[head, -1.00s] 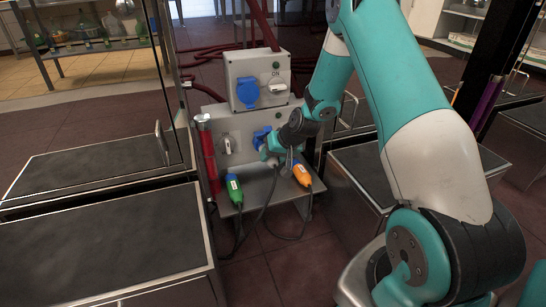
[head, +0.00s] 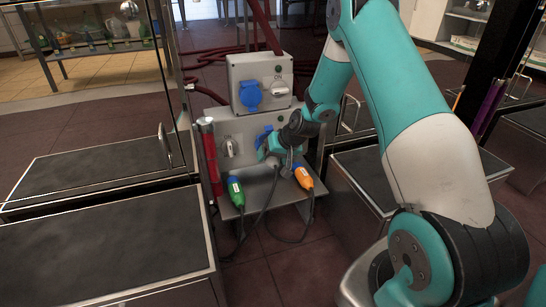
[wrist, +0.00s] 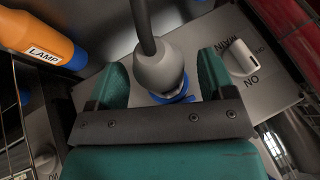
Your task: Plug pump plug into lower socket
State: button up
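The pump plug (wrist: 158,68) is grey with a dark cable. In the wrist view it stands at the blue lower socket (wrist: 180,98), whose rim shows just beyond it; how deep it sits I cannot tell. In the head view the lower socket (head: 263,136) is partly hidden by my gripper (head: 272,150). My gripper (wrist: 160,75) is open, with its two teal fingers on either side of the plug. A gap shows between the plug and the right finger; the left finger is very close to it.
An upper box with a blue socket (head: 249,95) and a switch is above. An orange plug labelled LAMP (head: 302,177) and a green plug (head: 236,191) rest on the grey shelf (head: 271,201). A red cylinder (head: 210,160) stands left. Dark-topped counters (head: 100,245) flank the place.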

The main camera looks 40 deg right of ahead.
jog(key=p+v, duration=0.9)
jog(key=v, duration=0.8)
jog(key=s+a+r+n+g+y+p, duration=0.1)
jog(key=s+a+r+n+g+p, duration=0.15)
jog(key=a+r, duration=0.65)
jog(key=s+a+r+n+g+y+p, duration=0.1)
jog(key=s+a+r+n+p, duration=0.2)
jog(key=a+r, duration=0.6)
jog(key=s+a+r+n+g+p, duration=0.1)
jog(key=s+a+r+n+p, duration=0.15)
jog(key=s+a+r, duration=0.5)
jog(key=s+a+r+n+g+p, duration=0.1)
jog(key=s+a+r+n+g, duration=0.2)
jog(key=s, duration=0.8)
notch_tip(320, 180, up, 36)
jog(key=t+p, duration=0.1)
jog(key=p, duration=3.5)
jog(key=shift+a, duration=0.25)
